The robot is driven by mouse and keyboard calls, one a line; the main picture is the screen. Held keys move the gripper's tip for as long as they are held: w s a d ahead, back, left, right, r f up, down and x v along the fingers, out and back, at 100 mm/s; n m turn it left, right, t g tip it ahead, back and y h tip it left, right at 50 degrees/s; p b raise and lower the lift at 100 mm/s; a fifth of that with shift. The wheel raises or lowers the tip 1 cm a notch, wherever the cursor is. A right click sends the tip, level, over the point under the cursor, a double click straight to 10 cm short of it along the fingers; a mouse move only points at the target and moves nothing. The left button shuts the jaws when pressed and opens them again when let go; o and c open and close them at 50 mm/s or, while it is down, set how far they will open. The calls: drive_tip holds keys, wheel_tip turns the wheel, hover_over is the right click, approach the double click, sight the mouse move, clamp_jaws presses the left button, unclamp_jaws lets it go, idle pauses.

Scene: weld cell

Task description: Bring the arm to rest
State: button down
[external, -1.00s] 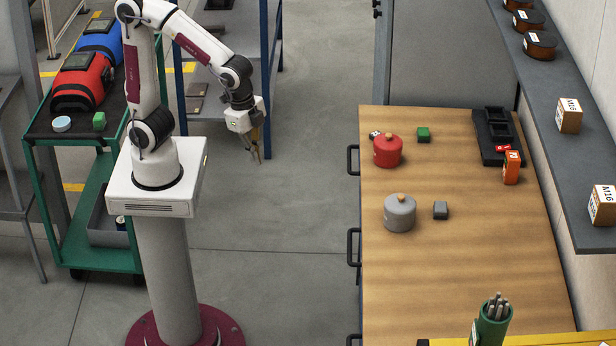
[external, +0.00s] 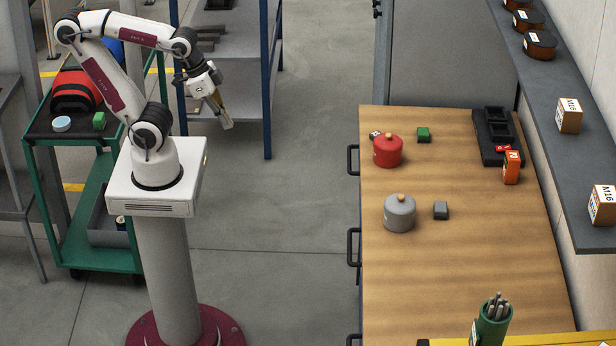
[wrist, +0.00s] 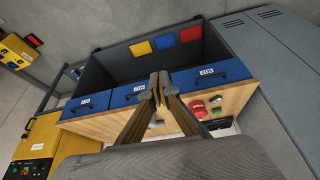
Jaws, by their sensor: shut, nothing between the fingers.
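My gripper (external: 226,123) hangs in free air at the end of my arm, left of the wooden workbench, pointing down and to the right. Its fingers are together with nothing between them. In the wrist view the closed fingertips (wrist: 159,76) stand in front of the distant bench with its blue drawers. My arm is folded back over its pedestal, the elbow raised at the upper left.
The wooden workbench (external: 460,270) carries a red pot (external: 388,151), a grey pot (external: 400,214), small blocks and a black tray (external: 487,151). A green cart (external: 92,258) stands left of my pedestal. A blue-framed shelf (external: 267,80) stands behind. The floor between pedestal and bench is clear.

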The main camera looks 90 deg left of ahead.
drive_tip(key=shift+s+a+r+n+t, duration=0.2)
drive_tip(key=shift+a+r+n+t, duration=0.3)
drive_tip(key=shift+a+r, duration=0.45)
idle(1.3)
